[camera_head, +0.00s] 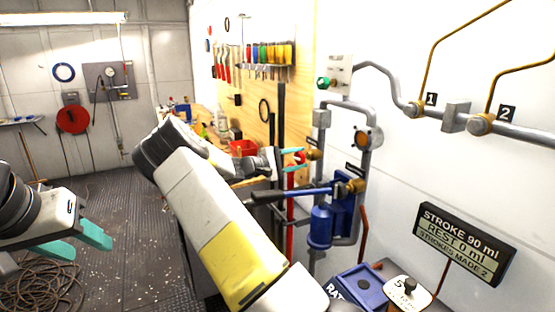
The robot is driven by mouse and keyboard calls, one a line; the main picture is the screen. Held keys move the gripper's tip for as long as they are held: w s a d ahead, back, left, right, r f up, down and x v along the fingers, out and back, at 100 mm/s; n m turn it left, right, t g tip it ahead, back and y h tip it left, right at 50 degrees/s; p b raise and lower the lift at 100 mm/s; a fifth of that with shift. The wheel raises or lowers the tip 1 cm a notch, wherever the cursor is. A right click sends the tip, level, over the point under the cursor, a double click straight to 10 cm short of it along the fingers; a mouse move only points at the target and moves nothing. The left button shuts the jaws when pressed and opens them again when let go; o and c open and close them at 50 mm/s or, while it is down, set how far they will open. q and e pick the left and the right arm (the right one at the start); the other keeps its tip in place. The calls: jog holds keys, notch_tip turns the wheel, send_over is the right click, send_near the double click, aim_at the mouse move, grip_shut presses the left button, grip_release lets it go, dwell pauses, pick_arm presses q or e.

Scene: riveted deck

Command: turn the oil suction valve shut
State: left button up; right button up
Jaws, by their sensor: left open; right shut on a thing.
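A brass valve (314,155) with a red handle (300,158) is on the grey pipework on the right wall. My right gripper (293,161) reaches it from the left, its teal fingers shut on the red handle. The fingers partly hide the handle, so its exact angle is hard to tell. A second brass valve (356,186) is lower right, by the end of a blue lever. The small labels by both valves are too small to read, so I cannot tell which is oil suction. My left gripper (82,243) is open and empty at the far left, over the floor.
A blue pump body (321,226) and blue lever (300,192) are below the gripped valve. A sign (465,243) reads stroke 90 ml, rest 0 ml, strokes made 2. A blue box (360,285) is at the front. Coiled rope (40,287) lies lower left; the floor behind is open.

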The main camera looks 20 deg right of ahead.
jog(key=shift+m, duration=1)
jog(key=o, duration=1.4)
jog(key=shift+a, duration=0.15)
jog(key=a, duration=0.7)
jog(key=shift+s+a, duration=0.3)
